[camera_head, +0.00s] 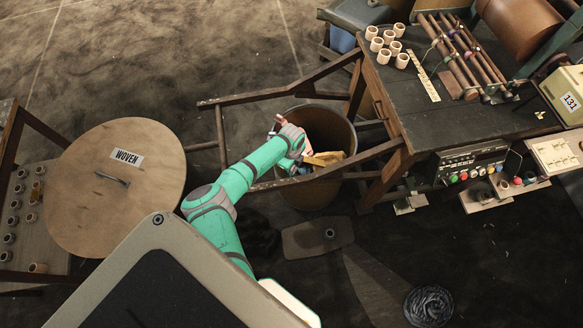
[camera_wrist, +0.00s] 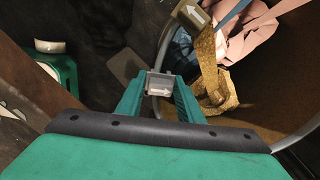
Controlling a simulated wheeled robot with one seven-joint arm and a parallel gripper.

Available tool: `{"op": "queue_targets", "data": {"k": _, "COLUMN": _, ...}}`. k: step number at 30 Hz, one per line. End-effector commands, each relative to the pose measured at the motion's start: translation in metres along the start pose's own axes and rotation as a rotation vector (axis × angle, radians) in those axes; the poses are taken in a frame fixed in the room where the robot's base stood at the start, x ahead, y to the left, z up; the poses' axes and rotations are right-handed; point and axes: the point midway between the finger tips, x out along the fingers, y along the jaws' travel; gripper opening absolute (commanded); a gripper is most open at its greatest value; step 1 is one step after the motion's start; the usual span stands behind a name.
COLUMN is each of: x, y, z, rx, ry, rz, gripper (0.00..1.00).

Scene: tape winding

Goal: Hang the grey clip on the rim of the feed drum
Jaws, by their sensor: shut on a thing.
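The feed drum (camera_head: 317,198) is a brown, round, open bin below the wooden frame, left of the workbench. Its pale rim (camera_wrist: 164,48) curves down the middle of the wrist view. My gripper (camera_wrist: 160,88) is shut on the grey clip (camera_wrist: 160,81), a small boxy piece with a white arrow. The clip overlaps the rim's left side in the wrist view. I cannot tell whether it straddles the rim or is just above it. In the head view my green arm reaches to the drum's left side, and the clip cannot be made out there.
A tan block with an arrow (camera_wrist: 192,13), a yellowish strip (camera_wrist: 207,62) and pink cloth (camera_wrist: 262,30) show at or inside the drum. Wooden rails (camera_head: 330,172) cross around it. A round WOVEN lid (camera_head: 125,190) lies left; the workbench (camera_head: 420,100) stands right.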

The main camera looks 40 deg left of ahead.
Motion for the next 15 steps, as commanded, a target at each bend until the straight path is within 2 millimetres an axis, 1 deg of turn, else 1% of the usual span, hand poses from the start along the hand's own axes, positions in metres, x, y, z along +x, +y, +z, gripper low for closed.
{"op": "queue_targets", "data": {"k": 1, "x": -0.0001, "y": -0.0001, "z": 0.0000, "rx": 0.000, "ry": 0.000, "rz": 0.000, "gripper": 0.41}}
{"op": "queue_targets", "data": {"k": 3, "x": -0.0001, "y": -0.0001, "z": 0.0000, "rx": 0.000, "ry": 0.000, "rz": 0.000, "gripper": 0.55}}
{"op": "queue_targets", "data": {"k": 11, "x": -0.0004, "y": -0.0001, "z": 0.0000, "rx": 0.000, "ry": 0.000, "rz": 0.000, "gripper": 0.55}}
{"op": "queue_targets", "data": {"k": 15, "x": -0.0071, "y": -0.0007, "z": -0.0001, "rx": 0.000, "ry": 0.001, "rz": -0.002, "gripper": 0.55}}
